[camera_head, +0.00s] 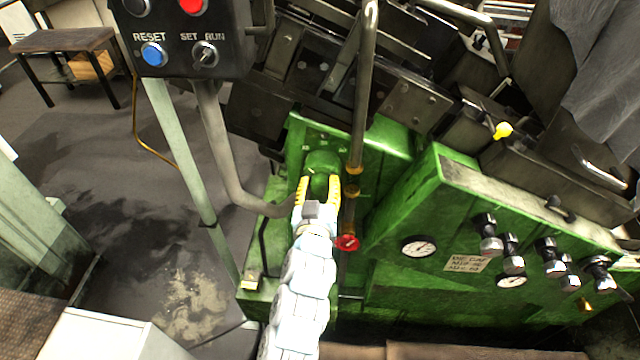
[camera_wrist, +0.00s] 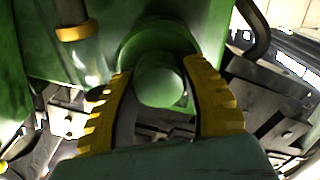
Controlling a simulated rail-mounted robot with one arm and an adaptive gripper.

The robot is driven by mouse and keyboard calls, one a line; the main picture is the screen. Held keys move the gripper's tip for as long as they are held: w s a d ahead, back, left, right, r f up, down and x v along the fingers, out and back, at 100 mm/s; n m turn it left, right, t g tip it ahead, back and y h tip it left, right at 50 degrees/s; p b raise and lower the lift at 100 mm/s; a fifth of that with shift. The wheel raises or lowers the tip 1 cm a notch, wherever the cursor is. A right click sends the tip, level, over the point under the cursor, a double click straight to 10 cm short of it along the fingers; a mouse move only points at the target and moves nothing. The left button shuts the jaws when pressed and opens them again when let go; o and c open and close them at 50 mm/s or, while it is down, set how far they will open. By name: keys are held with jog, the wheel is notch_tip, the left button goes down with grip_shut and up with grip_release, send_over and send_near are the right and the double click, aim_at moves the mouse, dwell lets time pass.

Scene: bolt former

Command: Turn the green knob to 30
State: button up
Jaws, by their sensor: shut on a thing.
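The green knob (camera_head: 322,184) sits on the green machine in the middle of the head view, with small pale marks around it that are too small to read. In the wrist view the knob (camera_wrist: 160,84) is a round green cylinder in front of a wider green disc. My gripper (camera_head: 319,186) reaches it from below, its yellow ribbed fingers one on each side. In the wrist view my gripper (camera_wrist: 164,95) has its fingers on both sides of the knob, shut on it. The fingers hide part of the knob's sides. I cannot tell which mark the knob points to.
A vertical pipe (camera_head: 362,90) runs close to the right of the knob, with a red valve handle (camera_head: 346,243) below. A control box (camera_head: 183,35) hangs at upper left. Gauges (camera_head: 419,247) and several black knobs line the green panel at right. Open floor lies at left.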

jog(key=m+b, duration=0.1)
jog(key=m, duration=0.2)
jog(key=shift+f+m, duration=0.15)
jog(key=shift+m, duration=0.15)
jog(key=m+b, duration=0.1)
jog(key=m, duration=0.3)
jog(key=shift+d, duration=0.1)
jog(key=shift+m, duration=0.3)
jog(key=o, duration=1.2)
jog(key=s, duration=0.7)
jog(key=shift+s+a, duration=0.2)
jog(key=shift+a, duration=0.15)
